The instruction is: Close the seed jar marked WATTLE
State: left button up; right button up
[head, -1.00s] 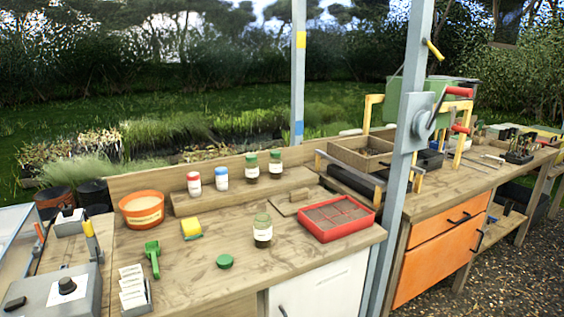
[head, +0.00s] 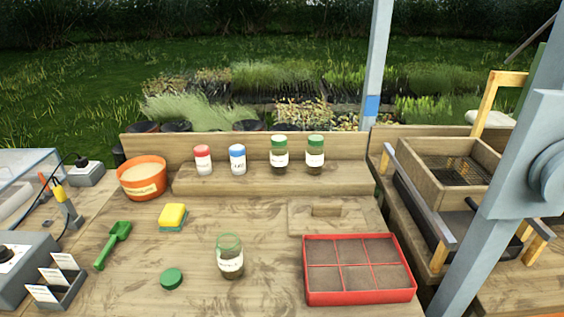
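An open glass jar (head: 230,262) with a white label stands upright on the wooden bench. Its label is too small to read. A loose green lid (head: 171,279) lies flat on the bench to the left of the jar, apart from it. Two jars with green lids, one (head: 279,155) left of the other (head: 315,155), stand on the raised shelf at the back; their labels are also too small to read. Neither of my grippers is in view.
A red divided tray (head: 360,297) lies right of the open jar. A green scoop (head: 115,243), a yellow sponge (head: 172,214) and an orange tub (head: 142,178) are at left. Red-capped (head: 203,160) and blue-capped (head: 237,160) containers stand on the shelf. A grey post (head: 500,200) rises at right.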

aim_at(228, 248)
jog(key=k+j, duration=0.6)
jog(key=k, duration=0.25)
